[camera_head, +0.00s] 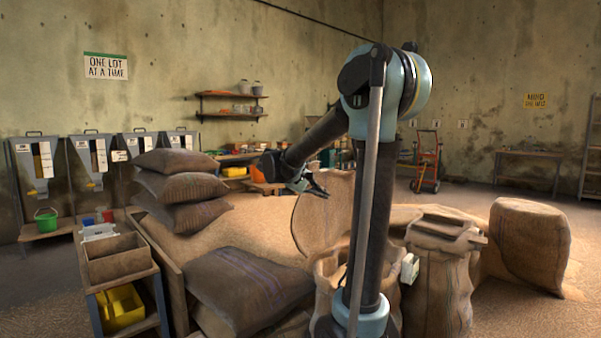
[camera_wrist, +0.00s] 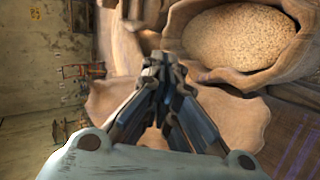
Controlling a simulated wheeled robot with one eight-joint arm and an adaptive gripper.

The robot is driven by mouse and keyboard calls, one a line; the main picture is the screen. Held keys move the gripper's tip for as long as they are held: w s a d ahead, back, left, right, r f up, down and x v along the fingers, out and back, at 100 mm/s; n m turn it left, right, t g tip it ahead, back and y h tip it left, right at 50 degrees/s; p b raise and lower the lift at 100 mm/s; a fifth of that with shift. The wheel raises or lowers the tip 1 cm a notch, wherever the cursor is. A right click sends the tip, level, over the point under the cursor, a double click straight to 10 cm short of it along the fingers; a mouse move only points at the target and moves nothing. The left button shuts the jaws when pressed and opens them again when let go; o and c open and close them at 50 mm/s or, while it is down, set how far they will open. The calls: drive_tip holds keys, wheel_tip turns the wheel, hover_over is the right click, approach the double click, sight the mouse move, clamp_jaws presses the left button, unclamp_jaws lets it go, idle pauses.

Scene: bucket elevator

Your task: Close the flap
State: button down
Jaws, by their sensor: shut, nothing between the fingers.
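The flap (camera_head: 318,222) is a tan, rounded burlap piece standing raised behind the mouth of an open sack (camera_head: 333,275). It does not cover the mouth. In the wrist view the sack's open mouth shows pale grain (camera_wrist: 240,38), and the flap (camera_wrist: 235,112) spreads out beside the rim. My gripper (camera_head: 314,188) is at the flap's upper edge in the head view. In the wrist view my gripper (camera_wrist: 160,68) is shut and empty, with its fingers in front of the flap. I cannot tell whether they touch it. My arm hides part of the sack.
A second sack (camera_head: 440,270) stands right of my arm, with another full one (camera_head: 530,245) farther right. Stacked sacks (camera_head: 180,190) and a flat sack (camera_head: 240,290) lie left. A wooden bin (camera_head: 115,260) stands at the left front. Open floor lies at the far right.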

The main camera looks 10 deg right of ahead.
drive_tip(key=w+a+r+n+t+h, duration=0.1)
drive_tip(key=w+a+r+t+h, duration=0.15)
drive_tip(key=w+a, duration=0.6)
drive_tip(key=w+a+r+n+t+h, duration=0.1)
drive_tip(key=w+a+r+t+h, duration=0.15)
drive_tip(key=w+a, duration=0.65)
drive_tip(key=w+d+r, duration=0.1)
drive_tip(key=w+d, duration=0.1)
drive_tip(key=d, duration=1)
drive_tip(key=shift+w+d+g, duration=0.3)
drive_tip(key=shift+w, duration=0.1)
